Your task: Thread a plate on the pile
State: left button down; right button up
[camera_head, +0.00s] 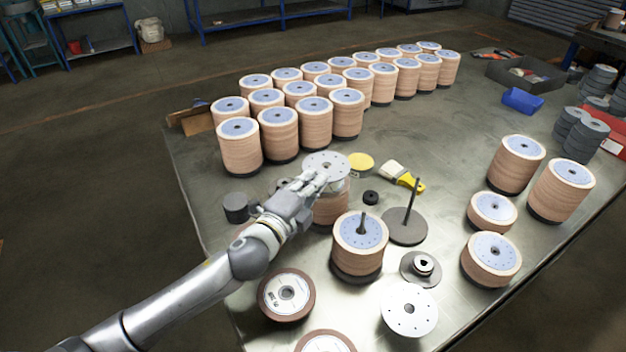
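A pale grey round plate (326,162) with small holes is at my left gripper (320,178), over a tan pile (331,212) that the hand partly hides. The fingers overlap the plate's near edge; whether they grip it is unclear, as is whether the plate rests on something. Another pile (358,250) with a bluish top stands to the right, with a dark post (363,223) sticking up from its centre. A similar holed plate (409,309) lies flat near the table's front. My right gripper is out of view.
A dark round base with a bare upright rod (412,205) stands right of the pile. A yellow brush (405,177), a yellow disc (360,163) and a flanged black part (422,266) lie nearby. Several piles (278,135) fill the back; others (491,260) stand right.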

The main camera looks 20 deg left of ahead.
pick_arm(q)
jog(key=shift+f+b, duration=0.55)
jog(key=shift+f, duration=0.25)
jog(key=shift+f+b, duration=0.7)
jog(key=shift+f, duration=0.15)
jog(key=c, duration=2)
grip_release()
jog(key=shift+r, duration=0.15)
jog(key=o, duration=0.4)
jog(key=shift+s, duration=0.15)
jog(key=shift+o, duration=0.2)
jog(key=shift+s+f, duration=0.1)
jog(key=shift+f, duration=0.2)
jog(key=r+v, duration=0.1)
jog(key=v, duration=0.6)
jog(key=shift+s+a, duration=0.2)
jog(key=shift+s, duration=0.15)
